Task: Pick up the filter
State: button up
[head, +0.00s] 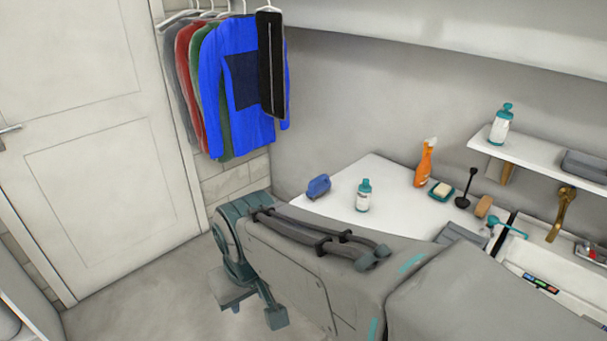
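My gripper (254,308) hangs low in front of the white counter, over the grey floor. Its two fingers are apart, with nothing visible between them. I cannot pick out anything that is clearly a filter. A small blue object (318,186) lies on the left part of the counter; what it is cannot be told. It is above and to the right of my gripper in the picture, well apart from it. My own arm hides part of the counter front.
The white counter (376,180) holds a teal-capped bottle (363,196), an orange spray bottle (425,163), a soap dish (441,191) and a black plunger (467,187). A sink (550,262) and a shelf (540,153) are at right. Clothes (240,85) hang at left, beside a door (95,140).

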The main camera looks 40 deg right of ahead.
aim_at(364, 188)
jog(key=z, duration=0.45)
jog(key=i, duration=1)
jog(key=z, duration=1.3)
jog(key=i, duration=0.35)
jog(key=z, duration=0.3)
